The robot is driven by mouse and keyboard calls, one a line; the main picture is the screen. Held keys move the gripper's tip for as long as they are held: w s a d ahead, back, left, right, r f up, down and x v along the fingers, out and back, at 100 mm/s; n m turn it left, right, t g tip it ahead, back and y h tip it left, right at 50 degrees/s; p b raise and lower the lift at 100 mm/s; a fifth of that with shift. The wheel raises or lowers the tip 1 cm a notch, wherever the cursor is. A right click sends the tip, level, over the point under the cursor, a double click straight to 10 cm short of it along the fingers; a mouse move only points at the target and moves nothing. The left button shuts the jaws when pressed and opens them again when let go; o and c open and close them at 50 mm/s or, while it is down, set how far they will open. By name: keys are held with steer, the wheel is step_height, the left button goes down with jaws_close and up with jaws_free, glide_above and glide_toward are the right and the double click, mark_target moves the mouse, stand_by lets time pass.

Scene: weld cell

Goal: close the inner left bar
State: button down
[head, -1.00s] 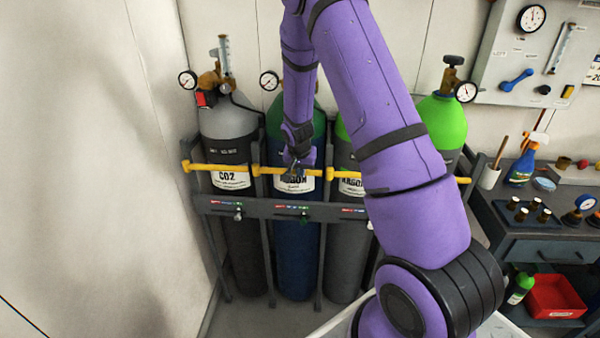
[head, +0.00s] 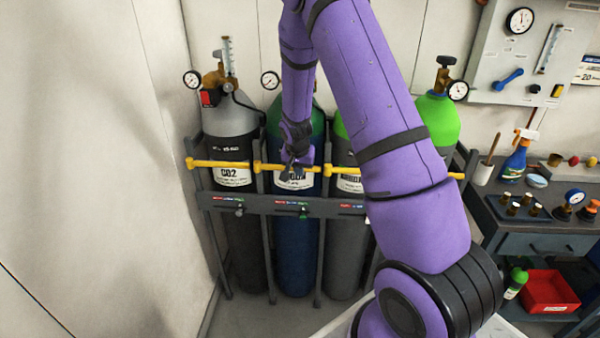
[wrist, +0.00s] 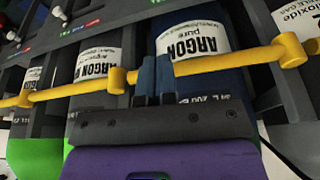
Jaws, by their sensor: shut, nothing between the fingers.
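The inner left bar (head: 272,167) is a yellow bar lying across the front of the blue ARGON pure cylinder (head: 293,240), between two rack posts. It also shows in the wrist view (wrist: 225,62), running from a yellow knuckle at right towards another at left of my fingers. My gripper (head: 294,177) is shut and empty in front of this bar. Its fingertips (wrist: 155,62) overlap the bar near its left knuckle in the wrist view and hide a short stretch of it. I cannot tell whether they touch it.
Yellow bars also cross the CO2 cylinder (head: 228,220) and the ARGON mix cylinder (head: 342,240). A grey rack rail (head: 262,205) with small labels runs below. A wall stands close at left. A workbench (head: 545,243) with tools stands at right.

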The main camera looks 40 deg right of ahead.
steer(key=v, duration=0.9)
steer(key=shift+d+r, duration=0.1)
steer(key=shift+d, duration=0.05)
steer(key=s+a+r+n+t+y, duration=0.1)
steer(key=s+a+r, duration=0.25)
steer(key=r, duration=0.25)
steer(key=s+a+r+n, duration=0.2)
steer(key=s+r, duration=0.3)
steer(key=r, duration=0.2)
steer(key=s+a+r+n+t+y, duration=0.1)
steer(key=s+a+r, duration=0.2)
steer(key=s+r, duration=0.25)
steer(key=s+a+r+n, duration=0.2)
steer(key=s+a+r, duration=0.1)
steer(key=s, duration=0.6)
steer(key=s+a+r+n, duration=0.3)
steer(key=s+r, duration=0.1)
steer(key=s, duration=0.5)
steer(key=shift+a+t, duration=0.2)
steer(key=shift+t, duration=0.2)
